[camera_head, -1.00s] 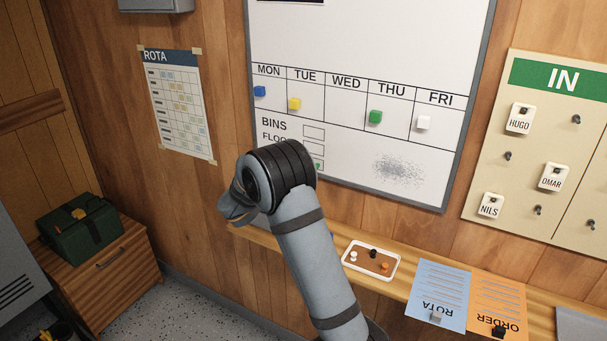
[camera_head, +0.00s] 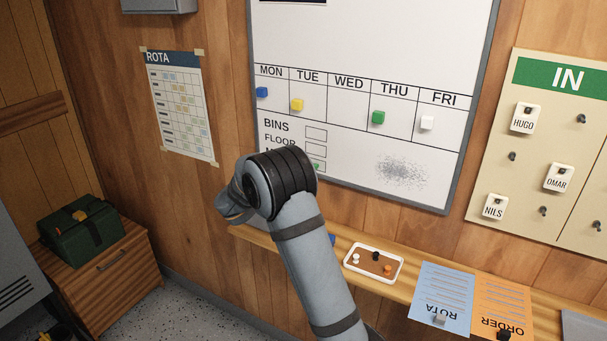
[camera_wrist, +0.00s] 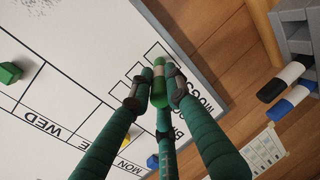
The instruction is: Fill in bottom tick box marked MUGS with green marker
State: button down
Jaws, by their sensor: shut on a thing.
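The whiteboard (camera_head: 380,30) carries a list of tick boxes at its lower left. In the wrist view the MUGS label (camera_wrist: 208,93) shows at the board's edge, beside the fingers. My gripper (camera_wrist: 157,88) is shut on the green marker (camera_wrist: 159,72), which has a pale band. The marker's end lies over the tick-box area; whether it touches the board is unclear. The head view hides my fingers behind my arm.
A grey holder (camera_wrist: 295,32) with black (camera_wrist: 286,80) and blue (camera_wrist: 282,110) markers is at the wrist view's right. Coloured magnets, such as the green one (camera_head: 378,117), sit on the board. A white tray (camera_head: 374,274) rests on the ledge below. A grey smudge (camera_head: 402,172) marks the board.

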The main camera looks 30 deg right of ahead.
jog(key=shift+w, duration=0.1)
jog(key=shift+w+a+b, duration=0.25)
jog(key=shift+b, duration=0.1)
jog(key=shift+w+a, duration=0.2)
jog(key=shift+w, duration=0.25)
jog(key=shift+w+a+b, duration=0.1)
jog(key=shift+b, duration=0.2)
jog(key=shift+w+a, duration=0.25)
jog(key=shift+f+b, duration=0.1)
jog(key=shift+b, duration=0.55)
jog(key=shift+b, duration=1.35)
